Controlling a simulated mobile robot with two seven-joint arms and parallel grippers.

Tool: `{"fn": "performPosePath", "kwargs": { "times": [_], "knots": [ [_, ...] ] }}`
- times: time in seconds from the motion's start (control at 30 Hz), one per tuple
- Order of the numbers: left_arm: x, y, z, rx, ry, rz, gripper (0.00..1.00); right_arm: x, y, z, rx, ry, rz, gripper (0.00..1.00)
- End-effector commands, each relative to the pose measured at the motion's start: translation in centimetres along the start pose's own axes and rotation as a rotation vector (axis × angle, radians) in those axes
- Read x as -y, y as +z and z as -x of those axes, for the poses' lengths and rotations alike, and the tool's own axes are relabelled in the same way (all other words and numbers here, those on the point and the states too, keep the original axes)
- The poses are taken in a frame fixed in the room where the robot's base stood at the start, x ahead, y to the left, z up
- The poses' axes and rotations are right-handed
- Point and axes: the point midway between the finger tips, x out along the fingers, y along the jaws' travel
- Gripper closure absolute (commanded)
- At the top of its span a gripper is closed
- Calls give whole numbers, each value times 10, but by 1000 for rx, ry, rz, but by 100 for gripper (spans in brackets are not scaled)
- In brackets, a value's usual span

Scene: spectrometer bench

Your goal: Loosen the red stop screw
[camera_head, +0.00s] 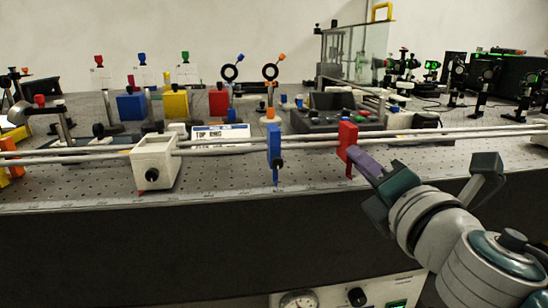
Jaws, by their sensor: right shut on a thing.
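The red stop (346,138) sits upright on the twin metal rails, right of the middle. My right gripper (366,163) comes in from the lower right. Its purple-grey fingers are shut at the front of the red stop, on its screw. The screw itself is hidden by the fingers. My left gripper is not in view.
A blue stop (274,145) with a dark screw stands left of the red one on the rails (225,148). A white carriage (154,158) with a black knob is further left. Coloured optics and a dark tray (325,121) stand behind. The bench front strip is mostly clear.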

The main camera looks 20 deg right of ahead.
Motion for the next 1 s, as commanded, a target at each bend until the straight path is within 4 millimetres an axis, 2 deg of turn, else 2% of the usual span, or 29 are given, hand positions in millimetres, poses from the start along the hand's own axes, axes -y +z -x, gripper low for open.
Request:
{"fn": "performPosePath", "kwargs": {
  "times": [0.17, 0.2, 0.43, 0.77, 0.87, 1.0],
  "knots": [
    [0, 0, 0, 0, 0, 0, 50, 0, 0, 0, 0, 1, -1, 100],
    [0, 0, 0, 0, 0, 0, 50, 0, 0, 0, 0, 1, -1, 75],
    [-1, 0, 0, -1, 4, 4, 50, 0, 0, 0, 0, 0, -2, 50],
    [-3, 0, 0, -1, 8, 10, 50, 0, 0, 4, -1, 0, -3, 50],
    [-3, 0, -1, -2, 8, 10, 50, 1, -1, 16, -2, -2, -3, 50],
    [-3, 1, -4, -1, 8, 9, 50, 2, -2, 43, -2, -3, -3, 50]
  ]
}}
